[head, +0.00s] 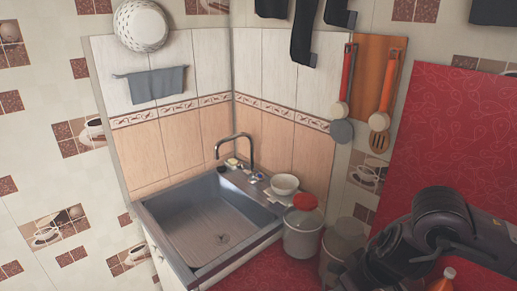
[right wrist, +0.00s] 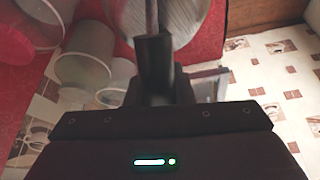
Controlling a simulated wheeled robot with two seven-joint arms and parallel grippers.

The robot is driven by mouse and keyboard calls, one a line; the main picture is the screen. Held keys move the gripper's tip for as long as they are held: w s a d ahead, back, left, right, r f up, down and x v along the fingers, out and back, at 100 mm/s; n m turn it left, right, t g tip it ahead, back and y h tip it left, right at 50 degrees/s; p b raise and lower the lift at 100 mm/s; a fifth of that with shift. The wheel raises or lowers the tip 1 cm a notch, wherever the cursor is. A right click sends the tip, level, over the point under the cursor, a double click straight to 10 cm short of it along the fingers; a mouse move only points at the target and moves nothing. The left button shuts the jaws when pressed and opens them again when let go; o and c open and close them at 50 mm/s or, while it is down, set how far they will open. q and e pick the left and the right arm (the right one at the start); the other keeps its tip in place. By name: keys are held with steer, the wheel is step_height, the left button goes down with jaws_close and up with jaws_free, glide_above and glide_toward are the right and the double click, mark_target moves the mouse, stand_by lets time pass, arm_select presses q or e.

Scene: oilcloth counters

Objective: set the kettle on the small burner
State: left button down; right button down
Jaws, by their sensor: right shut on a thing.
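My right gripper (right wrist: 153,50) is in the middle of the right wrist view, shut on a thin dark upright bar. Behind the bar is part of a round, shiny grey body, which looks like the kettle (right wrist: 188,18); its top is cut off by the frame edge. I cannot make out the kettle's spout or lid. In the head view, dark rounded parts crowd the lower right, and I cannot separate a gripper or a kettle there. The small burner is not recognisable in either view. My left gripper is not in view.
A steel sink (head: 205,222) fills the corner, with a white bowl (head: 285,184) beside its tap. A red-lidded container (head: 303,236) and a translucent jar (head: 342,243) stand on the red counter. An orange bottle (head: 444,281) is at the lower right. Pale containers (right wrist: 85,77) show at the wrist view's left.

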steer(key=f+m+b, duration=0.1)
steer(key=w+f+m+h+b, duration=0.1)
steer(key=m, duration=0.1)
steer(key=f+m+b, duration=0.2)
steer(key=shift+w+d+f+t+h, duration=0.1)
steer(key=shift+w+d+t+h, duration=0.05)
steer(key=shift+w+t+h, duration=0.2)
steer(key=shift+w+d+f+m+h, duration=0.15)
steer(key=shift+w+f+m+h, duration=0.1)
steer(key=shift+m, duration=0.25)
steer(key=shift+r, duration=0.1)
